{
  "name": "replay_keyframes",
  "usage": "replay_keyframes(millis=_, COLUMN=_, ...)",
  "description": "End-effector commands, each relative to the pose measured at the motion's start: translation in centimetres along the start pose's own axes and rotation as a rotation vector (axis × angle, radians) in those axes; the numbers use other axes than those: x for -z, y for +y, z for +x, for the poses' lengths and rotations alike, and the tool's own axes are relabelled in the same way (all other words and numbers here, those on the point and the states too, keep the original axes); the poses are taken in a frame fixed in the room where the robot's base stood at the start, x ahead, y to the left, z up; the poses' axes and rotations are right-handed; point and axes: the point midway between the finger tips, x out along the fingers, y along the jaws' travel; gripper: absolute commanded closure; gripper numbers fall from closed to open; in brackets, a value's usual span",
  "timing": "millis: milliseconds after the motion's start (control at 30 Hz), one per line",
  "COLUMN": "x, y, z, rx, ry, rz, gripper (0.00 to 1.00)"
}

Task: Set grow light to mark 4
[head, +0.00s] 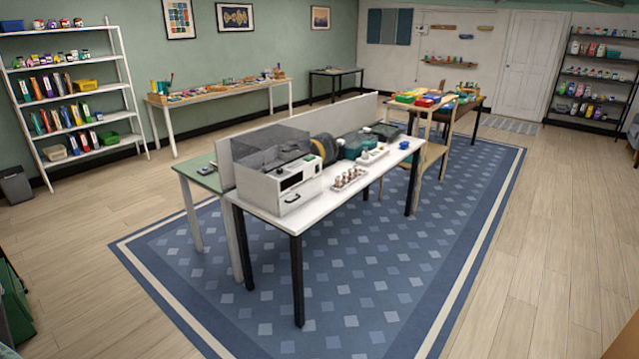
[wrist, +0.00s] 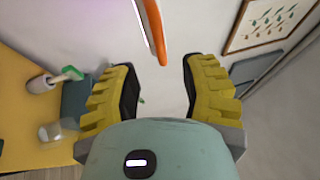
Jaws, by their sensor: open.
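My gripper (wrist: 158,80) shows in the wrist view with its two yellow ribbed fingers spread apart and nothing between them. A slim orange-edged piece with a pale, glowing violet-white side (wrist: 150,32) comes down from the top of the wrist view. Its rounded lower end is just beyond the fingertips, near the gap; I cannot tell whether it touches them. It may be the grow light, but only part of it shows. No marks or scale can be read. I cannot make out the grow light or my gripper in the head view.
In the wrist view, a yellow surface (wrist: 25,110) at left holds a white cup (wrist: 40,84) with something green and a clear vessel (wrist: 50,131). A framed picture (wrist: 270,22) is at upper right. The head view shows a white workbench (head: 262,207) on a blue rug (head: 350,300), with open floor around.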

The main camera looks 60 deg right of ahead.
Motion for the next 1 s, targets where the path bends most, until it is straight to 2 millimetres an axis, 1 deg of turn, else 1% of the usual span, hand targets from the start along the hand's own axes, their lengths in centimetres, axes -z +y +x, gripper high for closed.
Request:
replay_keyframes(millis=33, x=-0.2, y=-0.4, z=0.9, rx=0.003, ry=-0.008, rz=-0.001, gripper=0.57)
replay_keyframes(millis=300, x=-0.2, y=-0.2, z=4.7, rx=0.001, ry=-0.008, rz=0.000, gripper=0.57)
replay_keyframes(millis=500, x=-0.2, y=0.0, z=6.7, rx=0.001, ry=-0.005, rz=-0.001, gripper=0.57)
replay_keyframes(millis=700, x=-0.2, y=0.0, z=7.5, rx=0.001, ry=-0.005, rz=-0.001, gripper=0.57)
replay_keyframes(millis=967, x=-0.1, y=0.0, z=7.6, rx=0.000, ry=-0.003, rz=0.000, gripper=0.57)
replay_keyframes(millis=1000, x=-0.1, y=0.0, z=7.6, rx=0.000, ry=-0.003, rz=0.000, gripper=0.51)
